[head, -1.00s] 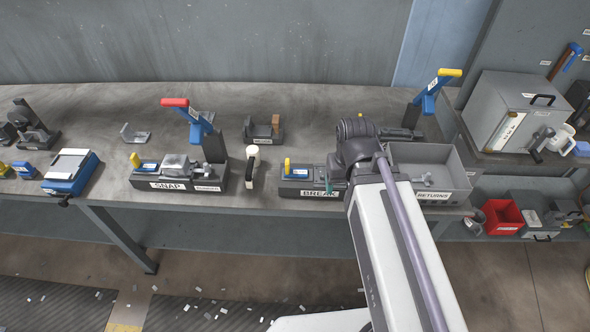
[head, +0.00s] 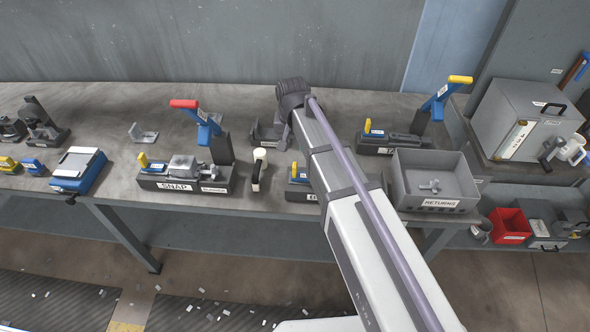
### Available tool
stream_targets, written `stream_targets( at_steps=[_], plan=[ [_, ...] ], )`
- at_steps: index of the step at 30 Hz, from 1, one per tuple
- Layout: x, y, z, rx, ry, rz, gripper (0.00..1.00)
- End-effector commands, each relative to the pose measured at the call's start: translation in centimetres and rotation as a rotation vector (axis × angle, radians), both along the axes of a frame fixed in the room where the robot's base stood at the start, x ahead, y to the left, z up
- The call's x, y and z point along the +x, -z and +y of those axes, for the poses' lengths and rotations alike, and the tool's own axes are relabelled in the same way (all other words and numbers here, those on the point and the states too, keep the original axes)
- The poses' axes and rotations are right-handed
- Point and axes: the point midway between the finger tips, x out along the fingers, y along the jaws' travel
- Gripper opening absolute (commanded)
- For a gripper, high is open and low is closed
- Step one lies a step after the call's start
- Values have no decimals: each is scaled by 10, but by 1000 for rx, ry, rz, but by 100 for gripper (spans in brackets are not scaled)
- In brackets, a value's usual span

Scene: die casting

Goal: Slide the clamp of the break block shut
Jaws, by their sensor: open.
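The break block (head: 311,196) stands at the table's front edge, with only its left end and the first letter of its label showing. Its blue clamp (head: 301,178) with an upright yellow handle (head: 294,169) is at that left end. My arm hides the rest of the block, so I cannot tell how far the clamp sits from the part of the block behind the arm. My wrist is over the table behind the break block, to the upper left of my forearm.
The SNAP block (head: 186,181) with a red-handled lever and a white-topped tool (head: 257,168) stand to the left. Another block (head: 391,140) with a yellow-handled lever (head: 436,97) is behind, to the right. The RETURNS bin (head: 440,203) holds a grey part.

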Motion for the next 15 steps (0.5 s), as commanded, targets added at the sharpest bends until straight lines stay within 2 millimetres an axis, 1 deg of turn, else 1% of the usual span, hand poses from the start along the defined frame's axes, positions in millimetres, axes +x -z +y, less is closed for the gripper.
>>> stream_targets(
  at_steps=[1, 5, 8, 11, 15],
  plan=[
    [-5, 0, -2, 0, 27, 1, 40],
    [-7, 4, -3, 0, 33, 1, 40],
    [-7, 16, -3, 0, 32, 0, 40],
    [-7, 36, -3, 0, 32, 0, 40],
    [-7, 70, -4, 0, 32, 0, 40]
  ],
)
